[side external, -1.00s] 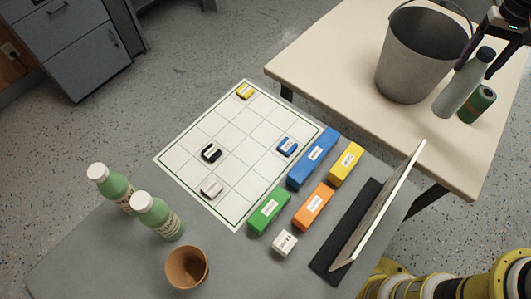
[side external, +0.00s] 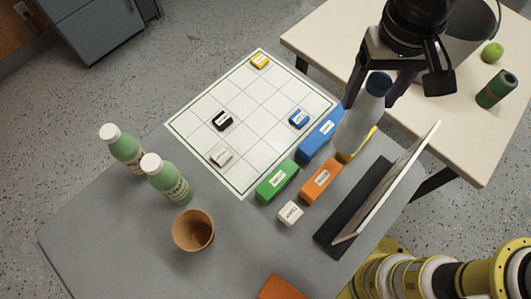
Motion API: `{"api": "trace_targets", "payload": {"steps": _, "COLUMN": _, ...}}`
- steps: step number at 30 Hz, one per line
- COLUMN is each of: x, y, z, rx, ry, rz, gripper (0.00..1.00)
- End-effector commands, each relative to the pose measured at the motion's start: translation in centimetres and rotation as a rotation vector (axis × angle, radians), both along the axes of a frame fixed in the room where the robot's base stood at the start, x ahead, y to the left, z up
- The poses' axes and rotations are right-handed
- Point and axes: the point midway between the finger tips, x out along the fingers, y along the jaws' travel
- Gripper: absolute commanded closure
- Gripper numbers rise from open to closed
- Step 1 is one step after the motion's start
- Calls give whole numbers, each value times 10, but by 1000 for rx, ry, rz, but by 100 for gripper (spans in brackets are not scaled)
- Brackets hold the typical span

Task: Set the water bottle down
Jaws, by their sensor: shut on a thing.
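The water bottle (side external: 358,130) is pale grey with a dark blue cap. My gripper (side external: 376,88) is shut on it near the cap, with one dark finger on each side. The bottle hangs over the grey table's right part and looks tilted in the picture. Its lower end covers most of the yellow block (side external: 367,143), just right of the long blue block (side external: 320,132). I cannot tell whether the bottle touches the block or the table.
The white grid sheet (side external: 241,140) holds several small labelled blocks. Green (side external: 277,180) and orange (side external: 321,180) blocks and a leaning panel (side external: 392,185) stand near the bottle. Two green bottles (side external: 168,180) and a brown cup (side external: 193,231) stand left. Bare table (side external: 120,245) lies front left.

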Motion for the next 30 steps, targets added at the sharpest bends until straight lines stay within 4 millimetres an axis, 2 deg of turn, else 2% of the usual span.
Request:
{"api": "trace_targets", "payload": {"steps": 1, "x": -12, "y": 12, "z": 2, "rx": 3, "ry": -4, "rz": 39, "gripper": 100}}
{"api": "trace_targets", "payload": {"steps": 3, "x": -24, "y": 23, "z": 3, "rx": 5, "ry": -5, "rz": 76, "gripper": 100}}
{"api": "trace_targets", "payload": {"steps": 9, "x": -40, "y": 40, "z": 0, "rx": 4, "ry": -4, "rz": 126, "gripper": 100}}
{"api": "trace_targets", "payload": {"steps": 25, "x": 10, "y": 111, "z": -39, "rx": 5, "ry": -5, "rz": 127, "gripper": 100}}
{"api": "trace_targets", "payload": {"steps": 30, "x": 24, "y": 130, "z": -68, "rx": 2, "ry": -3, "rz": 127, "gripper": 100}}
